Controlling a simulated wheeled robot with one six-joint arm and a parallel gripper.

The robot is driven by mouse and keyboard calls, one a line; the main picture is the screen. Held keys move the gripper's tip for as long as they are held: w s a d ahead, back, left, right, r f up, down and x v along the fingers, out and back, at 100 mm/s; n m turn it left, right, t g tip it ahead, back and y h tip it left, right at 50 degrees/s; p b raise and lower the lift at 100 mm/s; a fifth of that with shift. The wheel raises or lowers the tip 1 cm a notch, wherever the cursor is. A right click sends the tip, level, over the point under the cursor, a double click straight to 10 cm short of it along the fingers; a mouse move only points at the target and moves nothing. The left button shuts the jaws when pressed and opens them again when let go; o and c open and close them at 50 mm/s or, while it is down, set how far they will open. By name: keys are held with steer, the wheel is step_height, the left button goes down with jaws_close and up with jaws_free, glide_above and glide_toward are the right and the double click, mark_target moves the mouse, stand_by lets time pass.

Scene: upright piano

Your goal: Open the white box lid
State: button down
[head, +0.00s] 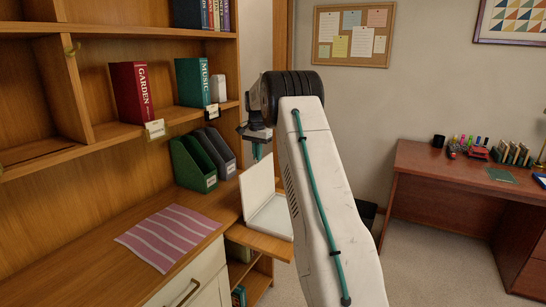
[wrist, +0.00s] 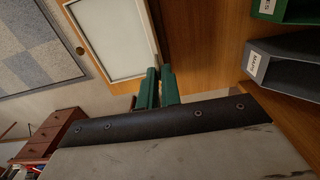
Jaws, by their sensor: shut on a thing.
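My arm hides the box's right side in the head view.
A striped pink cloth (head: 170,236) lies on the desk at left. A reddish desk (head: 450,175) stands at right.

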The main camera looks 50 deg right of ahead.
steer(key=shift+w+a+f, duration=0.4)
steer(key=shift+w, duration=0.3)
steer(key=shift+s+d, duration=0.15)
steer(key=shift+d, duration=0.05)
steer(key=c, duration=1.9)
jaws_free()
steer(key=shift+d+f, duration=0.1)
steer(key=shift+d, duration=0.05)
steer(key=shift+r, duration=0.25)
step_height(320, 180, up, 8)
steer(key=shift+f, duration=0.15)
